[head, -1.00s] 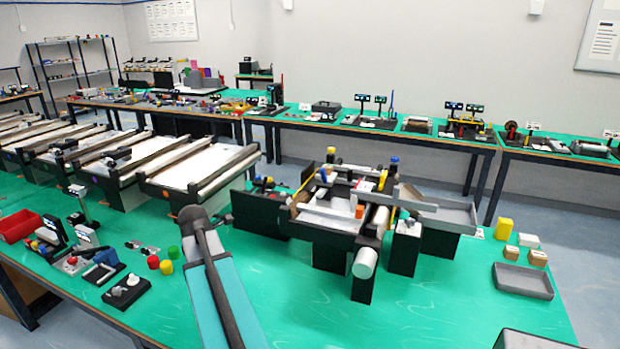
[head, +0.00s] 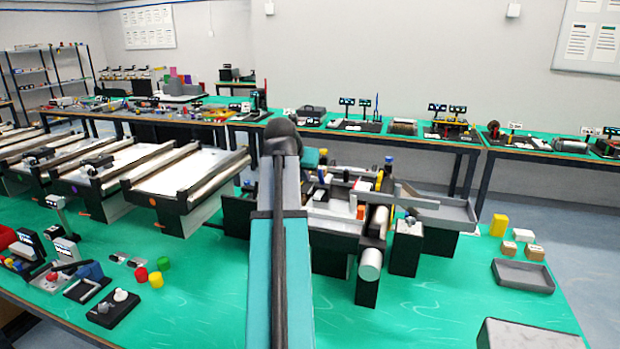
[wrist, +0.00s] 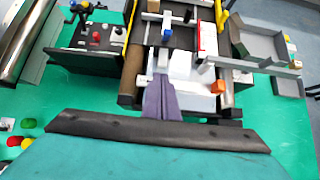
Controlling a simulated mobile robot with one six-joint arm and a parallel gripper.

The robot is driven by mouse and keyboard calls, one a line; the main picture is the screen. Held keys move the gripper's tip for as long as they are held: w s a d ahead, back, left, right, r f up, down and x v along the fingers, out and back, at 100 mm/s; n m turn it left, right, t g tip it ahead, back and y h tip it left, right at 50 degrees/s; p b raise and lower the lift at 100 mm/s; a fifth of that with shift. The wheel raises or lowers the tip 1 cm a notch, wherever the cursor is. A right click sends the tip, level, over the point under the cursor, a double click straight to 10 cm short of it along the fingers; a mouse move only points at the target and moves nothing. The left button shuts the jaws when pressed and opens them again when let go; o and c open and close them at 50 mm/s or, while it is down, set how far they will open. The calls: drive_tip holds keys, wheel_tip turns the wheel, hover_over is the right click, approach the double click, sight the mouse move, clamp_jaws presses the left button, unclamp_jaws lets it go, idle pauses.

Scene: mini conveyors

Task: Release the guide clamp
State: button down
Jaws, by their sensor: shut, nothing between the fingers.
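The small conveyor unit (head: 333,222) stands on the green bench, right of my arm in the head view, and its pale bed (wrist: 185,68) shows in the wrist view. Blue-topped (wrist: 167,33) and yellow-topped fittings stand on its guide rails; I cannot tell which one is the guide clamp. My gripper (wrist: 161,80) is shut and empty, over the near part of the bed in the wrist view. In the head view my arm hides it and the unit's left part. An orange block (wrist: 217,86) is to the right of my gripper.
A control box with knobs (wrist: 103,36) is left of the bed. A grey chute tray (head: 445,210) juts out right. A white roller (head: 370,263) sticks out in front. Red, yellow and green pieces lie left of my arm.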

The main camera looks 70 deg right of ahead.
sight(321, 177)
drive_tip(key=shift+s+d+r, duration=0.15)
drive_tip(key=shift+s+r, duration=0.1)
drive_tip(key=shift+s, duration=0.1)
drive_tip(key=shift+w, duration=0.15)
drive_tip(key=shift+d+f, duration=0.1)
drive_tip(key=p+x, duration=0.3)
drive_tip(key=x, duration=0.6)
drive_tip(key=shift+d+f, duration=0.15)
drive_tip(key=shift+d+r+p, duration=0.3)
drive_tip(key=shift+d, duration=0.3)
drive_tip(key=shift+d+r+p, duration=0.3)
drive_tip(key=shift+d, duration=0.3)
drive_tip(key=shift+d+r+p, duration=0.3)
drive_tip(key=shift+d, duration=0.25)
